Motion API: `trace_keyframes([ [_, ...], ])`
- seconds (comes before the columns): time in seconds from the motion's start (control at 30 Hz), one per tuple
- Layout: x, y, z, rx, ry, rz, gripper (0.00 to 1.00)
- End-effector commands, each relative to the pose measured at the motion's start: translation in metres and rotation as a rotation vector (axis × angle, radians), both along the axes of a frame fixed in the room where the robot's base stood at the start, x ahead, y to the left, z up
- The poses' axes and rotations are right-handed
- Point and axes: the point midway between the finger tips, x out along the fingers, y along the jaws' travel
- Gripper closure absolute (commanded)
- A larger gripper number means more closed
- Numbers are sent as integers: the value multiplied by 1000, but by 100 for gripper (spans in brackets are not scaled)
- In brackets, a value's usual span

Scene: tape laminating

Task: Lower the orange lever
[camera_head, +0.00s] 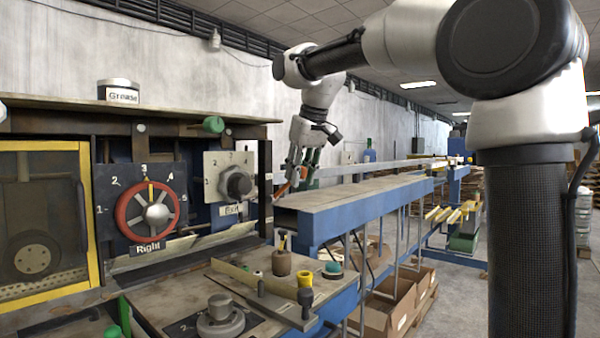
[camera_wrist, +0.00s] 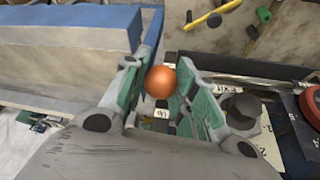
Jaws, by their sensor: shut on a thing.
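The orange lever ends in a round orange knob (camera_wrist: 160,83), which sits between the green-padded fingers of my gripper (camera_wrist: 158,90) in the wrist view. My gripper is shut on this knob. In the head view my gripper (camera_head: 301,160) points down beside the near end of the blue conveyor. A small orange part of the lever (camera_head: 282,190) shows just below the fingers there. The lever's shaft and its base are mostly hidden.
A blue conveyor frame (camera_head: 340,210) runs to the right of the lever. A control panel with a red-rimmed dial labelled Right (camera_head: 151,211) and a dark knob (camera_head: 236,184) stands to the left. A bench plate (camera_head: 262,290) with yellow and green handles lies in front.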

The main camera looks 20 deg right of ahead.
Motion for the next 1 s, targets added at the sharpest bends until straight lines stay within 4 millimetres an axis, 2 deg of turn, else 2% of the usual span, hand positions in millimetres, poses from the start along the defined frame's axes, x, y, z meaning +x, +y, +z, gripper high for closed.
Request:
trace_keyframes([
  [0.27,-10,-7,-14,75,-110,-2,100],
  [0.57,-21,-15,-46,223,-333,-6,100],
  [1.0,-24,-16,-92,216,-321,0,100],
])
